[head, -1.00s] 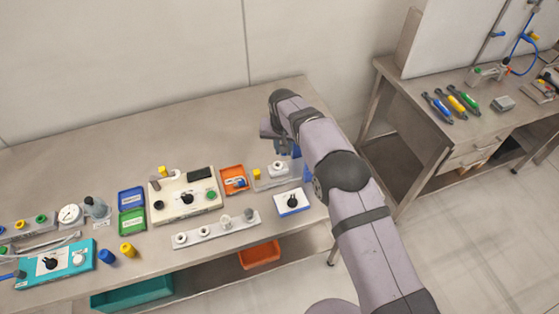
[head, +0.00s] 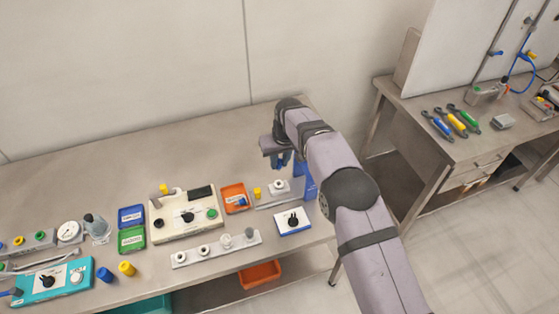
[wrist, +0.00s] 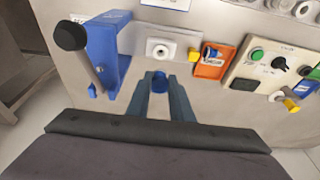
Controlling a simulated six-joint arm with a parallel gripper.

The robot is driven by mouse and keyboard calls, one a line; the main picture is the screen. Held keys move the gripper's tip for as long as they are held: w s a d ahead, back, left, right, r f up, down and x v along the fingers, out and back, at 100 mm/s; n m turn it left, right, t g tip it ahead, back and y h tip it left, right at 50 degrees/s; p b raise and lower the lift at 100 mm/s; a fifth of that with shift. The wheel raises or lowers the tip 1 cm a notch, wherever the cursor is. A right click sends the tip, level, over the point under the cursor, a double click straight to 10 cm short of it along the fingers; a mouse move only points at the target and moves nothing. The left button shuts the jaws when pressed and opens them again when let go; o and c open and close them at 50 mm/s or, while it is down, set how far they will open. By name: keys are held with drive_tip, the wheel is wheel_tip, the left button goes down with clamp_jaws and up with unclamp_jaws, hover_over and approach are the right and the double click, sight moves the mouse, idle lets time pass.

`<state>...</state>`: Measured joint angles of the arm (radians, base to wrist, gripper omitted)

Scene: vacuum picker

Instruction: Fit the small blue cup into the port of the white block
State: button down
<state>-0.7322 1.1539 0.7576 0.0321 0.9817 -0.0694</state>
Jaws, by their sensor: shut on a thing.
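The small blue cup (wrist: 159,82) is between the tips of my gripper (wrist: 159,90) in the wrist view. My gripper is shut on it. In the head view my gripper (head: 281,160) hangs above the back right of the bench, and the cup cannot be made out there. The white block (head: 279,187) stands just in front of the gripper in that view. In the wrist view the block (wrist: 161,48) shows its round port with a dark centre, beyond the fingertips. The cup is apart from the port.
A tall blue bracket (wrist: 103,45) with a black-knobbed rod stands close beside the block. A yellow piece (head: 257,193) and an orange tray (head: 235,198) lie to the left. A white-and-blue box with a black knob (head: 293,221) sits in front. The bench behind is clear.

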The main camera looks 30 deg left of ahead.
drive_tip(key=shift+f, duration=0.1)
drive_tip(key=shift+s+d+b+x, duration=0.15)
drive_tip(key=shift+b+x, duration=0.45)
drive_tip(key=shift+x, duration=0.3)
drive_tip(key=shift+s+d+b+x, duration=0.15)
drive_tip(key=shift+b+x, duration=0.4)
drive_tip(key=shift+x, duration=0.4)
drive_tip(key=shift+s+d+b+x, duration=0.2)
drive_tip(key=shift+b+x, duration=0.4)
drive_tip(key=shift+x, duration=0.3)
drive_tip(key=shift+f, duration=0.2)
drive_tip(key=c, duration=2.3)
unclamp_jaws()
clamp_jaws()
drive_tip(key=shift+b+x, duration=1.05)
drive_tip(key=shift+x, duration=0.1)
